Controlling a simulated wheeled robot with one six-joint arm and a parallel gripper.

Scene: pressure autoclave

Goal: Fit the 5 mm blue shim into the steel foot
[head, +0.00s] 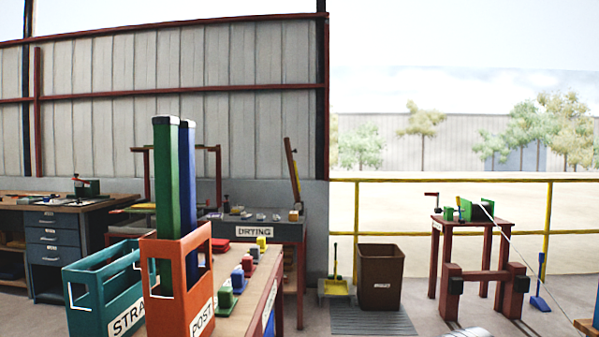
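I cannot make out a shim or a steel foot for certain in the head view. A row of small coloured pieces stands on the wooden bench (240,318) at lower centre. Among them are a blue piece (237,278), a green piece (226,298), a red piece (247,265) and a yellow piece (261,243). They are too small to tell what they are or how thick. A pale grey thing (470,332) is cut off by the bottom edge; I cannot tell what it is. My gripper is not in view.
An orange POST crate (178,312) holds tall green and blue posts; a teal STRA-labelled crate (100,285) stands left of it. Behind is a DRYING table (285,231). A brown bin (380,278), a small red table (470,222) and red stands (485,282) are at right.

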